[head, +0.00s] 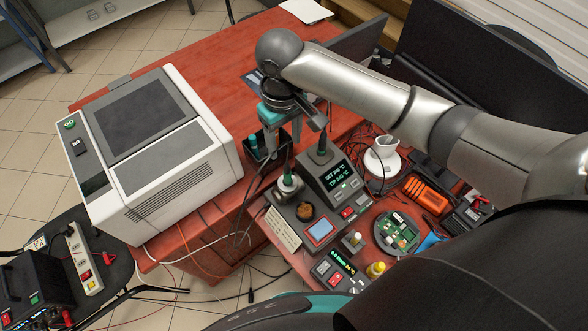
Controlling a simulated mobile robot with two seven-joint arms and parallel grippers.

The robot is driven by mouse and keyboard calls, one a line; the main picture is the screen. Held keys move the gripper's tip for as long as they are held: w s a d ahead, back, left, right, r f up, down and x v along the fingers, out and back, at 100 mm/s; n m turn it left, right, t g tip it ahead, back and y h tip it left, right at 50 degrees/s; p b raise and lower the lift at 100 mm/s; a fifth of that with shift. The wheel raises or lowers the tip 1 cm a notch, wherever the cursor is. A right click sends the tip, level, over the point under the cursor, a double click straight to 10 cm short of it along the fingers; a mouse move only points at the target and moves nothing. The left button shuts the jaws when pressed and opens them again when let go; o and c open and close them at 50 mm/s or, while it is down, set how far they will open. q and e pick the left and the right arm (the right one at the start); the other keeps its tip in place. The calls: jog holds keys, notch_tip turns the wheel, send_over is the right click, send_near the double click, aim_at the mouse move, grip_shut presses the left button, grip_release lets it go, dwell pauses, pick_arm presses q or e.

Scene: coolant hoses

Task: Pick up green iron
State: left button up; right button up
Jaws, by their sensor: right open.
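My right gripper (282,137) hangs over the soldering stations with its fingers pointing down, open. A green iron (287,177) stands upright in a round pale holder just below and slightly right of the fingers. Its tip is hidden in the holder, and I cannot tell whether the fingers touch its upper end. A dark stand with a small green top (253,141) is left of the gripper. My left gripper is not in view.
A soldering station with a lit display (339,179) stands right of the iron. A large white machine (155,145) is on the left of the red desk (212,62). A cup (386,146), cables, an orange case (425,195) and a round board (398,233) crowd the right.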

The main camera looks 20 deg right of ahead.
aim_at(287, 171)
notch_tip(287, 171, down, 7)
jog(key=shift+f+b, duration=0.1)
jog(key=shift+b, duration=0.3)
jog(key=shift+f, duration=0.8)
jog(key=f, duration=0.2)
jog(key=f+b, duration=0.1)
jog(key=f, duration=0.1)
jog(key=shift+d+f, duration=0.2)
jog(key=shift+f, duration=0.15)
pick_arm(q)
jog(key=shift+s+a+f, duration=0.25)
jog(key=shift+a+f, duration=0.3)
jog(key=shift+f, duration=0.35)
pick_arm(e)
jog(key=shift+c, duration=0.3)
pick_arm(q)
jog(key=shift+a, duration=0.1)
pick_arm(e)
grip_shut()
